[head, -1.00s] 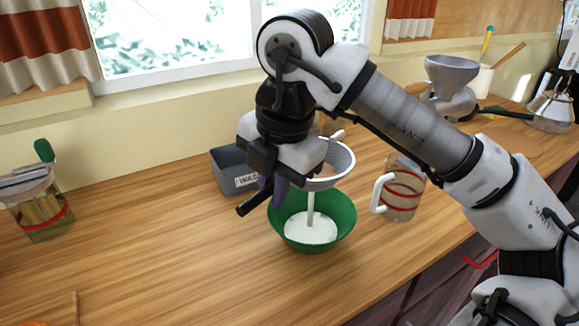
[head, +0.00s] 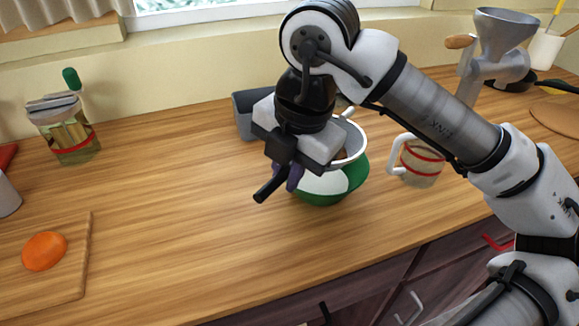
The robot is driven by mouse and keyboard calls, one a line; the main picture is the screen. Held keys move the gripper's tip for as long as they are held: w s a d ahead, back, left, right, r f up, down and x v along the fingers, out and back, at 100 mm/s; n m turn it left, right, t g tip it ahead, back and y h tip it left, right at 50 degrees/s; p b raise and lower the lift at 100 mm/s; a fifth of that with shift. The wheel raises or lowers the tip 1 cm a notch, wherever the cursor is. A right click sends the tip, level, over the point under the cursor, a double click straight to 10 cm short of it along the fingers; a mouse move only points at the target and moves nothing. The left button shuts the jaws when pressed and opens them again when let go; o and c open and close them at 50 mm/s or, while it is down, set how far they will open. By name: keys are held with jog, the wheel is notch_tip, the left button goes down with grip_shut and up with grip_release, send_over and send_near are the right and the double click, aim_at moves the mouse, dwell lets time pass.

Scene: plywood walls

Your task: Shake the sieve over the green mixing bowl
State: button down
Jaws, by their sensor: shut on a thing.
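My gripper (head: 285,176) is shut on the sieve's dark handle (head: 268,190), which sticks out to the lower left of the fingers. The sieve (head: 350,141), a grey-white round strainer, is held over the green mixing bowl (head: 328,198), toward its back side. The bowl stands on the wooden counter and has white powder (head: 322,183) in it. My gripper and the sieve hide the bowl's back left part. No falling stream shows between sieve and bowl. The inside of the sieve is mostly hidden.
A clear jug (head: 423,163) with red bands stands close right of the bowl. A grey bin (head: 246,118) is behind my gripper. A metal grinder (head: 500,50) stands at the back right. A jar (head: 68,135) and an orange (head: 44,251) on a board (head: 70,275) are left. The counter between is clear.

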jog(key=shift+b, duration=1.3)
dwell(0.4)
jog(key=shift+r+p, duration=1.65)
jog(key=shift+r, duration=0.9)
